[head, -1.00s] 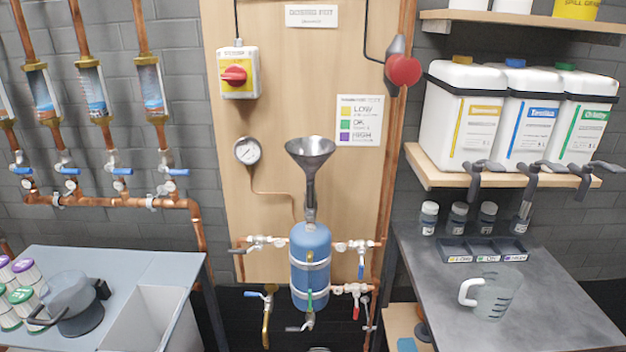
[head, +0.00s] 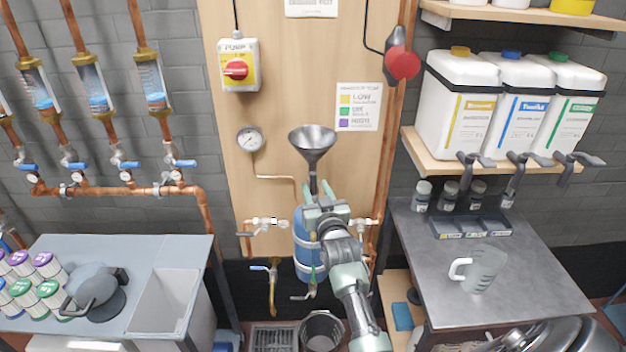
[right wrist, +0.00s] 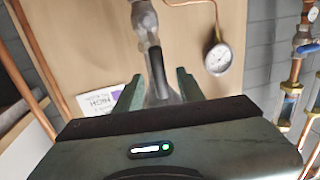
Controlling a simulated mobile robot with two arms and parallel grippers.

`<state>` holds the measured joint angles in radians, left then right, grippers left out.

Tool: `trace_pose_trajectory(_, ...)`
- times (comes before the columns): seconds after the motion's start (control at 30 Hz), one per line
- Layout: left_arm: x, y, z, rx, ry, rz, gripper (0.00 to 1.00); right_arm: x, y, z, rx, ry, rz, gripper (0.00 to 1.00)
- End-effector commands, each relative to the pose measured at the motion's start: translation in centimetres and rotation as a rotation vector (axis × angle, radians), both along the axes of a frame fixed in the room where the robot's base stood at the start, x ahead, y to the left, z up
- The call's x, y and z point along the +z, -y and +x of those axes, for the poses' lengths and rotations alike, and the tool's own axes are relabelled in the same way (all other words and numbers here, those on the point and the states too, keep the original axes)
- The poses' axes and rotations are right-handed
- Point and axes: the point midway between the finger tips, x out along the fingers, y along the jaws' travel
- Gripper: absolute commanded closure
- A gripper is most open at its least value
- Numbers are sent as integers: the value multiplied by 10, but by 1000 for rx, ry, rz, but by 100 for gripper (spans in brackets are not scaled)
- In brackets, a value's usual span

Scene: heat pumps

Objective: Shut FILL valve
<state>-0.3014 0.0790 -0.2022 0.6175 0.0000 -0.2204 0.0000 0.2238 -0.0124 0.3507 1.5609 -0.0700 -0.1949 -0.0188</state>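The funnel (head: 312,142) stands on a narrow stem above the blue vessel (head: 304,262) on the wooden board. In the head view my right gripper (head: 323,196) is at the foot of this stem and hides the fittings there. The right wrist view is turned over; its two fingers (right wrist: 157,80) stand apart on either side of a grey funnel-like shape. A metal fitting with a dark grey lever (right wrist: 156,72) shows between and beyond the fingers. Contact cannot be told. No FILL label can be read. My left gripper is out of view.
Side valves sit left (head: 265,222) and right of the vessel, partly behind my arm. A gauge (head: 250,139) and a red-knobbed pump switch (head: 238,68) are on the board. A bench with a jug (head: 482,272) stands right, a grey table (head: 60,252) left.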

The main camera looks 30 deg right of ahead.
Motion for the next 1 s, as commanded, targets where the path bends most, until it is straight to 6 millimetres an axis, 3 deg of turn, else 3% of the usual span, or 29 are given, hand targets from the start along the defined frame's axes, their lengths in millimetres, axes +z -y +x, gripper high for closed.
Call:
trace_pose_trajectory(0.2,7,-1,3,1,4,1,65,1,10,26,0,0,0,61)
trace_pose_trajectory(0.6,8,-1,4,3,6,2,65,0,12,32,0,-1,-1,61)
trace_pose_trajectory(0.73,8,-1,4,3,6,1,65,-1,12,32,0,-1,-1,98)
trace_pose_trajectory(1.0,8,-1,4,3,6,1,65,-1,12,32,0,-1,-1,100)
